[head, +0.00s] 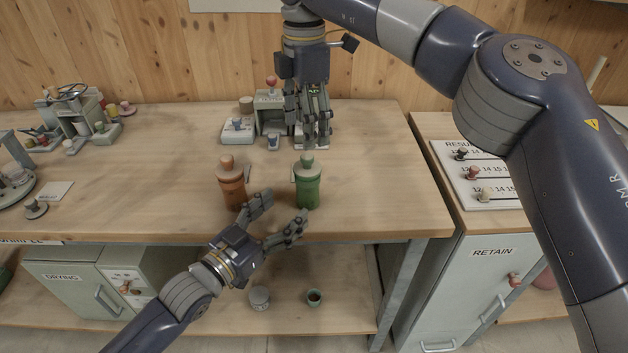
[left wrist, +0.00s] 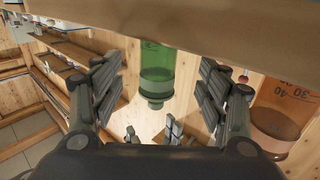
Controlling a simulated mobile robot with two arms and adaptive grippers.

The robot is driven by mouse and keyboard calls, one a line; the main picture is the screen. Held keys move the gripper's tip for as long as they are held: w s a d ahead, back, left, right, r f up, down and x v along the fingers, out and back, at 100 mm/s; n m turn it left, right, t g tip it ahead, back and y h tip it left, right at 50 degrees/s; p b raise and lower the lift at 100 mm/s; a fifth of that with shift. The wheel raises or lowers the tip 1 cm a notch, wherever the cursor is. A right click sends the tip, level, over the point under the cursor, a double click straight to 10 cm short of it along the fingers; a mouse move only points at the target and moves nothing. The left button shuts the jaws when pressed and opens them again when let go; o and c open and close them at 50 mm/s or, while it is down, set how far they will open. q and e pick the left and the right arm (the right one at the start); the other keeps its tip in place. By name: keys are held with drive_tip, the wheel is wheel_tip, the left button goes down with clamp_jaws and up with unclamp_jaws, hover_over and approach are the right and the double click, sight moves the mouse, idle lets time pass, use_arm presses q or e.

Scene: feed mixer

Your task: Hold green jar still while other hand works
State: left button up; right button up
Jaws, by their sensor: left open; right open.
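The green jar (head: 307,189) stands upright near the front edge of the bench, its lid on top. In the left wrist view the green jar (left wrist: 157,68) appears upside down, between my spread fingers and farther out. My left gripper (head: 287,206) is open in front of the jar, at the bench's front edge. I see no finger closed on the jar. My right gripper (head: 318,138) is open and points down above and just behind the jar's lid. Whether it touches the lid is unclear.
An orange jar (head: 231,188) stands close left of the green one, and shows in the left wrist view (left wrist: 280,112). A grey device (head: 270,115) is behind.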

sight(299, 196)
use_arm(q)
drive_tip(key=x, duration=0.2)
drive_tip(key=shift+w+d+r, duration=0.2)
drive_tip(key=shift+d+r, duration=0.05)
drive_tip(key=shift+r, duration=0.05)
use_arm(e)
drive_tip(key=shift+s+a+r, duration=0.1)
drive_tip(key=shift+s+a, duration=0.1)
drive_tip(key=shift+s, duration=0.15)
use_arm(q)
drive_tip(key=x, duration=0.5)
drive_tip(key=shift+f, duration=0.3)
use_arm(e)
drive_tip(key=shift+w+d+f, duration=0.25)
drive_tip(key=shift+w+d, duration=0.1)
drive_tip(key=shift+w, duration=0.05)
use_arm(q)
drive_tip(key=shift+w+d+r, duration=0.1)
drive_tip(key=shift+w+d, duration=0.25)
drive_tip(key=shift+w, duration=0.15)
use_arm(e)
drive_tip(key=shift+s+a+r, duration=0.15)
drive_tip(key=shift+s+a, duration=0.05)
use_arm(q)
drive_tip(key=shift+w+d, duration=0.1)
use_arm(e)
drive_tip(key=shift+w+d, duration=0.1)
